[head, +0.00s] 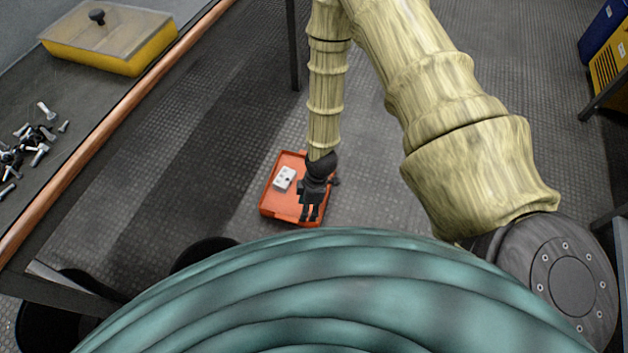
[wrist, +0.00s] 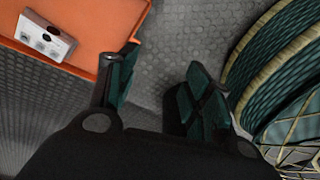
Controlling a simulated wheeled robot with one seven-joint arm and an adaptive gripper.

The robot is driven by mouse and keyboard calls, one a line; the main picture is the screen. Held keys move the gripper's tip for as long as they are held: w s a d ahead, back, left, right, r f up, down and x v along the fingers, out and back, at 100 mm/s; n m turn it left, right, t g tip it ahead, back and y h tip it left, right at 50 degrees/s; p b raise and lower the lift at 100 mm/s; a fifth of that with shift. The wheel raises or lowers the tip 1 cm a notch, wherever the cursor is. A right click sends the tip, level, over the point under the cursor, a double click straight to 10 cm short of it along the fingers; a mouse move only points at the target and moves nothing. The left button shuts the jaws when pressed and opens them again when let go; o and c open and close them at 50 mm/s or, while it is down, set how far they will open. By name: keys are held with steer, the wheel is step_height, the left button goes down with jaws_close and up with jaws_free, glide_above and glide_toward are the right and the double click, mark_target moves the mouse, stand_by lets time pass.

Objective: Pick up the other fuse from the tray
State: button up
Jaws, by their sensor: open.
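The orange tray (head: 278,204) lies on the floor and also shows at the upper left of the wrist view (wrist: 88,25). One small white block with dark marks, seemingly the fuse (head: 285,178), lies in it; it also shows in the wrist view (wrist: 45,37). My gripper (head: 310,214) points down over the tray's right side in the head view. In the wrist view my gripper (wrist: 163,84) is open and empty. There the gap between its fingers shows grey floor, with the left finger at the tray's edge and the block farther left. My gripper hides part of the tray.
A workbench (head: 100,130) with a copper-coloured edge runs along the left. It carries loose bolts (head: 35,140) and a yellow box (head: 110,38) with a clear lid. Dark round objects (head: 200,252) stand below the bench. Open floor (head: 240,100) lies beyond the tray.

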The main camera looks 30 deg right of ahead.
steer(key=w+d+f+n+h+b, duration=0.1)
steer(key=w+d+f+n+b, duration=0.2)
steer(key=w+d+n, duration=0.5)
steer(key=w+d+f+n+h+b, duration=0.2)
steer(key=w+d+n+b, duration=0.25)
steer(key=w, duration=0.75)
steer(key=shift+t, duration=0.3)
steer(key=f, duration=0.2)
steer(key=f+b, duration=0.1)
steer(key=f, duration=0.2)
steer(key=shift+s+a+f, duration=0.1)
steer(key=shift+s+f, duration=0.1)
steer(key=shift+f, duration=0.05)
steer(key=shift+s+d+f+b, duration=0.15)
steer(key=shift+f+b, duration=0.7)
steer(key=shift+f, duration=0.45)
steer(key=shift+d+f+b, duration=0.1)
steer(key=shift+f+b, duration=0.7)
steer(key=shift+f, duration=0.5)
jaws_close()
